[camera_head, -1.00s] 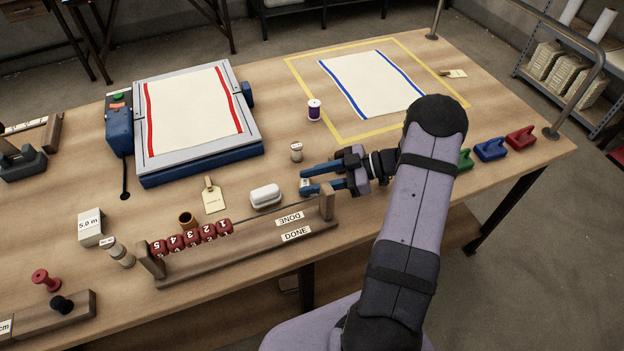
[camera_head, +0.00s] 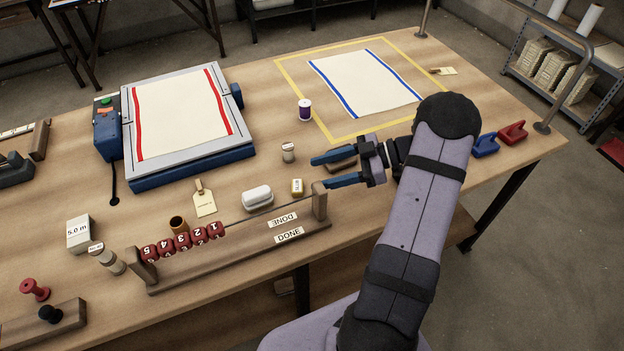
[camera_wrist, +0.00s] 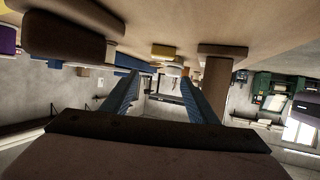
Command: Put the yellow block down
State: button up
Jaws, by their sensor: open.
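The small yellow block (camera_head: 297,186) stands on the wooden table, between the white rounded case (camera_head: 258,198) and the right post of the bead rail (camera_head: 320,203). Its near face has a pale label. My gripper (camera_head: 319,172) is open, with its blue fingers apart and pointing left toward the block. The block is just left of the fingertips and apart from them. In the wrist view, which shows the table at the top, the yellow block (camera_wrist: 163,51) appears beyond the two blue fingers (camera_wrist: 158,90), and nothing is between them.
The red beads (camera_head: 184,241) hang on the rail's left part. A small labelled spool (camera_head: 288,152) and a purple spool (camera_head: 305,110) stand behind the block. A brown block (camera_head: 342,164) lies by my fingers. A blue-striped cloth (camera_head: 366,82) lies inside yellow tape.

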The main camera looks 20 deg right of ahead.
notch_tip(320, 180, up, 6)
jog(key=shift+a+f, duration=0.15)
dwell(0.5)
jog(key=w+a+r+m+t+h+p, duration=0.1)
jog(key=w+r+m+t+h, duration=0.3)
jog(key=w, duration=0.4)
jog(key=w+a+r+m+t+h+p, duration=0.1)
jog(key=w+r+m+t+h, duration=0.1)
jog(key=w+r+t+h, duration=0.45)
jog(key=s+a+f+m+g+p, duration=0.1)
jog(key=s+g, duration=0.4)
jog(key=s, duration=0.6)
jog(key=s+a+f+m+g+h+p, duration=0.1)
jog(key=s+a+f+m+g, duration=0.3)
jog(key=s, duration=0.6)
jog(key=s+a+f+m+g+h+p, duration=0.1)
jog(key=s+a+f+m+g+p, duration=0.1)
jog(key=s+g, duration=0.5)
jog(key=s+a+f+p, duration=0.1)
jog(key=s+a+f, duration=0.1)
jog(key=s+f, duration=0.1)
jog(key=shift+s+a+m, duration=0.3)
jog(key=shift+s, duration=0.5)
